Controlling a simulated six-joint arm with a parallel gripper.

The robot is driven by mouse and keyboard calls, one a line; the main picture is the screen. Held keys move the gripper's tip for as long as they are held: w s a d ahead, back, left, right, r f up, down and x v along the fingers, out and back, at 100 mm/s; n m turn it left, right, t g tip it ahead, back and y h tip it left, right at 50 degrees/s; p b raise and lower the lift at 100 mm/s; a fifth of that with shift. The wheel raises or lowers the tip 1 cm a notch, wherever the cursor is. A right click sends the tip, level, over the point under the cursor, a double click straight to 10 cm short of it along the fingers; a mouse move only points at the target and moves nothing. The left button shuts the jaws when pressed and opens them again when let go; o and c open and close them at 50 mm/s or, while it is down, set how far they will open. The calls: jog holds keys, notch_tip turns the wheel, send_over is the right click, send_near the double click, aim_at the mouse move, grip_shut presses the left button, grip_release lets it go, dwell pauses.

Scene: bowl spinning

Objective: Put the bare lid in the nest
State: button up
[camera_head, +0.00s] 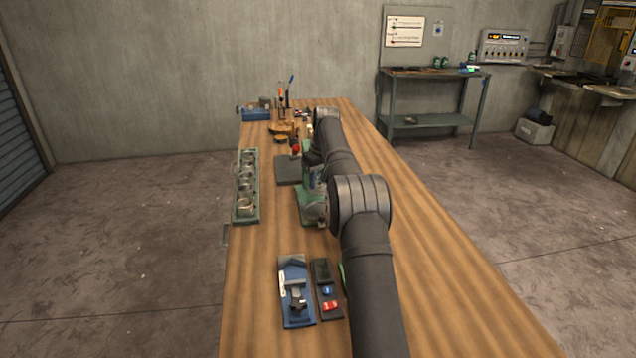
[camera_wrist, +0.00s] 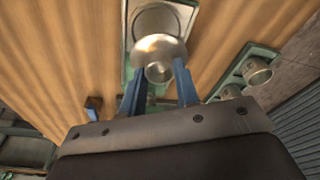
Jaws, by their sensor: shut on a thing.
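In the wrist view a shiny silver round piece (camera_wrist: 158,46), which looks like the bare lid, sits between the blue fingers of my gripper (camera_wrist: 158,76). The fingers are shut on its narrower near part. Just beyond it, partly covered by it, is a round recess in a pale square plate with a green edge (camera_wrist: 130,18); this looks like the nest. I cannot tell whether the lid touches it. In the head view my arm hides the gripper and the lid. A green fixture (camera_head: 309,207) shows beside the arm.
A green rack (camera_head: 236,214) with several metal cups stands along the left table edge; two cups also show in the wrist view (camera_wrist: 257,71). A dark pad (camera_head: 286,170), a blue tray (camera_head: 286,309) and a dark tray (camera_head: 321,270) lie nearby. The table's right side is clear.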

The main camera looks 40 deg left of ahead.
jog(key=shift+w+f, duration=0.1)
jog(key=shift+f, duration=3.45)
jog(key=shift+f, duration=0.3)
jog(key=o, duration=1)
jog(key=shift+r, duration=0.1)
jog(key=shift+r, duration=3.9)
jog(key=shift+f, duration=3.75)
